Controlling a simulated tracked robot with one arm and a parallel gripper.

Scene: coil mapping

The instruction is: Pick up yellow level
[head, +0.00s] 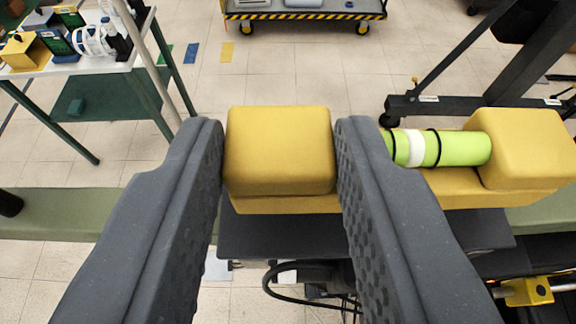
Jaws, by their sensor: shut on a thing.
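The yellow level (278,150) is a long yellow body with a raised block at each end and a green tube with a white band (440,148) lying between them. It spans from the middle to the right edge of the head view. My gripper (280,150) is shut on its left block, one dark textured finger pressing each side. The right block (530,148) sticks out to the right of my gripper. The right finger hides part of the level between the blocks.
A dark flat surface (240,240) lies under the level. A green bar (60,214) crosses behind. A table (75,66) with boxes and tools stands at far left. A cart (300,12) with striped edging is at the back. A black stand (450,104) is at right. Tiled floor (270,75) lies open between.

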